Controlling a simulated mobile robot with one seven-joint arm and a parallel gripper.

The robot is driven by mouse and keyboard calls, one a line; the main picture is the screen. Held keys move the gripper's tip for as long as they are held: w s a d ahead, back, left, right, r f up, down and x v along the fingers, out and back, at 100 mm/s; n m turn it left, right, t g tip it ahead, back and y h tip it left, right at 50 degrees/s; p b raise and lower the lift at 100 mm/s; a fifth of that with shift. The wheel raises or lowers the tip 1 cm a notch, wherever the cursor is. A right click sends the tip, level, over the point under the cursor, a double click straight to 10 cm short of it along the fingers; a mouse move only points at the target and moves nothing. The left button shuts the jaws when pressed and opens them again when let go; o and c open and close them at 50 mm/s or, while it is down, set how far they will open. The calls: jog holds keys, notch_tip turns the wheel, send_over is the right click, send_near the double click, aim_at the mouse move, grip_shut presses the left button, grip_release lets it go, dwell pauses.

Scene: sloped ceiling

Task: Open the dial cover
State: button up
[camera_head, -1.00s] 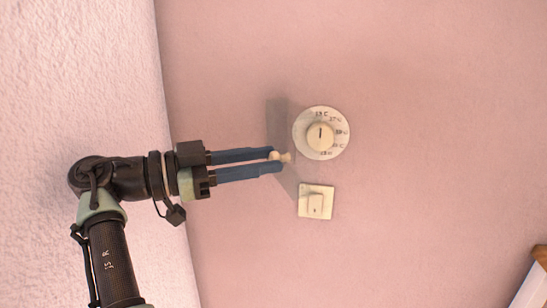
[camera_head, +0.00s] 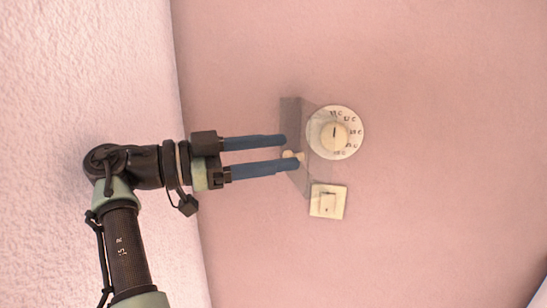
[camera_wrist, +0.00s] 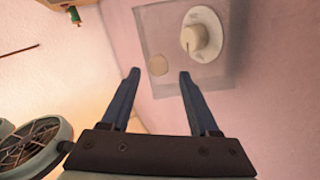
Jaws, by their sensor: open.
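The dial cover (camera_head: 292,112) is a see-through grey panel in front of the round white dial (camera_head: 352,119). It looks nearly edge-on in the head view. The wrist view shows the cover (camera_wrist: 152,22) as a clear square with the dial (camera_wrist: 214,32) behind it. A small cream knob (camera_head: 288,155) sits on the cover and also shows in the wrist view (camera_wrist: 157,65). My gripper (camera_head: 293,151) is open, its two blue fingers on either side of the knob, the lower one partly hiding it. I cannot tell whether a finger touches the knob.
A square cream switch (camera_head: 328,201) is on the pink wall just below the dial. A textured pale surface (camera_head: 60,60) lies on the left, close to my arm. The pink wall right of the dial is clear.

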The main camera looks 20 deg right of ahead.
notch_tip(320, 180, up, 9)
jog(key=p, duration=0.2)
jog(key=shift+f, duration=0.1)
